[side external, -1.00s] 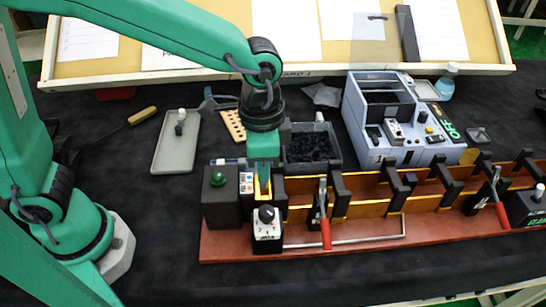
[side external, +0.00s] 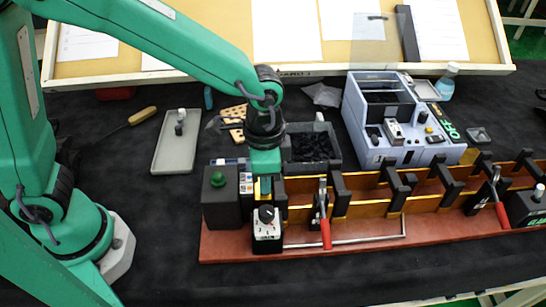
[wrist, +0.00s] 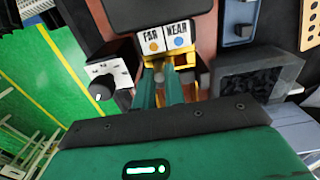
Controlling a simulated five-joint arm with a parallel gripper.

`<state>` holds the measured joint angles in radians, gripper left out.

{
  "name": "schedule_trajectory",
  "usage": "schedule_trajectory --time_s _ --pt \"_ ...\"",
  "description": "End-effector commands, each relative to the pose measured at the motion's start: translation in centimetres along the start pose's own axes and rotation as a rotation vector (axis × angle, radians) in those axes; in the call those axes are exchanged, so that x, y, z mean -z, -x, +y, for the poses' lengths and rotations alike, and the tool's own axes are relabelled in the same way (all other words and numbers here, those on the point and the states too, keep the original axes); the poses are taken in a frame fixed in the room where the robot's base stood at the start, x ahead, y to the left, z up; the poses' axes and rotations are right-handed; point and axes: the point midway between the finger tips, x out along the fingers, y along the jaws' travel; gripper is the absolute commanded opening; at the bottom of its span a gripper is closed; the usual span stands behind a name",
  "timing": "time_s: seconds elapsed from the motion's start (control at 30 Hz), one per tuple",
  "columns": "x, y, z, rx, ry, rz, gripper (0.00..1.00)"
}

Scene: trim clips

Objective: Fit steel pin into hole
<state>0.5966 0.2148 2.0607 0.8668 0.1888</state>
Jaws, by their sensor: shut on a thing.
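My gripper (side external: 265,184) points down at the left end of the brown fixture (side external: 370,229), behind the white-faced knob box (side external: 267,230). In the wrist view its green fingers (wrist: 166,72) are close together at a yellow bracket (wrist: 184,60), just below the FAR/NEAR label block (wrist: 165,41). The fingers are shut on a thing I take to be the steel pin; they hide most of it. The hole is hidden too, so I cannot tell whether the pin is in it.
A black box with a green button (side external: 218,179) stands close on the left. A red-handled clamp (side external: 325,226) stands to the right. Behind are a bin of dark pieces (side external: 313,147), a grey tray (side external: 174,155) and a blue-grey machine (side external: 386,105). The front black cloth is clear.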

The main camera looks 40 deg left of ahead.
Motion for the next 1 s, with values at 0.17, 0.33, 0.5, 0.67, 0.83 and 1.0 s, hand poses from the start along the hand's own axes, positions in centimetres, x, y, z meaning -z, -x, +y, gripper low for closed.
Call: schedule_trajectory --time_s 0.17,0.33,0.5,0.67,0.83,1.0 --pt "0.0 -0.1 0.0 0.0 0.0 0.0 0.0" --pt "0.0 -0.2 0.0 0.0 0.0 0.0 0.27" --pt "0.0 -0.2 0.0 0.0 0.0 0.0 0.33" --pt "0.0 -0.2 0.0 0.0 0.0 0.001 0.33" --pt "0.1 0.3 0.0 0.001 0.0 0.003 0.33" --pt "0.1 1.8 0.0 0.001 0.0 0.005 0.33"
